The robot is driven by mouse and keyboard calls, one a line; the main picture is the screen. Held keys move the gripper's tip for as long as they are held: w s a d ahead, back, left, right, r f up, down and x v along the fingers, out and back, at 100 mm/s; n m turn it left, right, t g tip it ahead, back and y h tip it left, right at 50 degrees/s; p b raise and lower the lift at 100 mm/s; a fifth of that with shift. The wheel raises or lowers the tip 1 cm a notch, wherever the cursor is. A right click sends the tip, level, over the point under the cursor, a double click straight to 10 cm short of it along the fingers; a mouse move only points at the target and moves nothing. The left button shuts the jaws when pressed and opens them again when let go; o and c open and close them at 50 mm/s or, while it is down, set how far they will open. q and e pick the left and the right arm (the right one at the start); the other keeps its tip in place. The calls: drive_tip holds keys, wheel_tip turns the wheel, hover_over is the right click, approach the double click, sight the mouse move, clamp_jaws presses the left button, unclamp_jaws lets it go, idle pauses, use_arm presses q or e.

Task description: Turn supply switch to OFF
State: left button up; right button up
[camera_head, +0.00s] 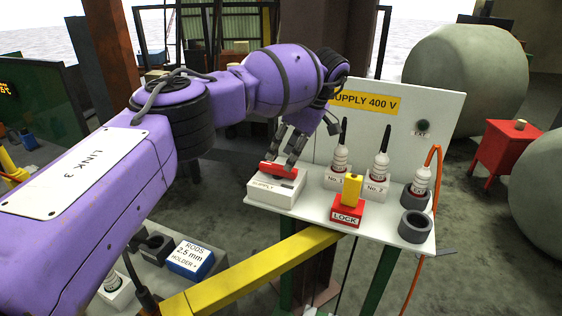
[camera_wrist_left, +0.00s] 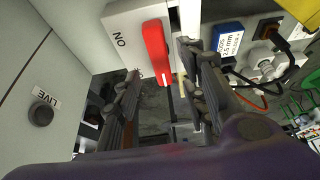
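The supply switch is a white box (camera_head: 270,191) marked SUPPLY at the left end of the white shelf, with a red handle (camera_head: 278,170) on top. In the left wrist view the red handle (camera_wrist_left: 155,45) lies along the white box (camera_wrist_left: 121,20), beside the printed word ON. Another marking near the handle's end is partly hidden. My left gripper (camera_head: 295,146) is just above the switch, fingers pointing down. In the wrist view its fingers (camera_wrist_left: 160,62) are apart, with the handle between and beyond them. I cannot tell whether either finger touches it. My right gripper is not in view.
A yellow-handled red LOCK block (camera_head: 346,213), plugs No. 1 (camera_head: 340,160) and No. 2 (camera_head: 380,167), and a grey ring (camera_head: 415,227) share the shelf. The SUPPLY 400 V panel (camera_head: 430,110) stands behind. A yellow bar (camera_head: 265,268) runs below; a blue rod box (camera_head: 190,260) is lower left.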

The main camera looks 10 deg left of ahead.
use_arm(q)
drive_tip(key=v, duration=0.7)
drive_tip(key=shift+r, duration=0.2)
drive_tip(key=shift+d+f, duration=0.1)
drive_tip(key=shift+d, duration=0.05)
